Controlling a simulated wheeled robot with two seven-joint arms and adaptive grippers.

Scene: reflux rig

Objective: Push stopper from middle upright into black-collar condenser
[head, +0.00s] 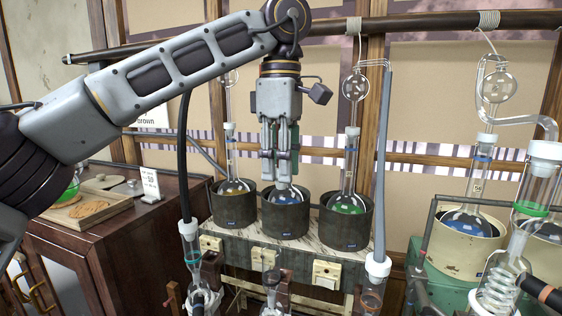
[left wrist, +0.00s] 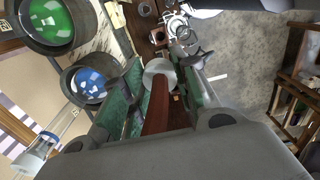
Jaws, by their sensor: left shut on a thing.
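My left gripper (head: 280,172) points down in front of the blue flask (head: 288,196), its fingers closed. In the left wrist view its green-padded fingers stand either side of a pale grey round piece (left wrist: 158,70), apparently the stopper, held near the fingertips. A red-brown strip (left wrist: 157,110) shows between the fingers; I cannot tell whether it belongs to that piece. An open-topped glass condenser (head: 270,262) stands at the bottom middle, below the gripper and apart from it. My right gripper is not in view.
A blue-ringed condenser (head: 190,240) stands to the left under a black hose (head: 184,150). Flasks in dark pots (head: 285,226) line the bench behind. A coil condenser (head: 497,285) is at right.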

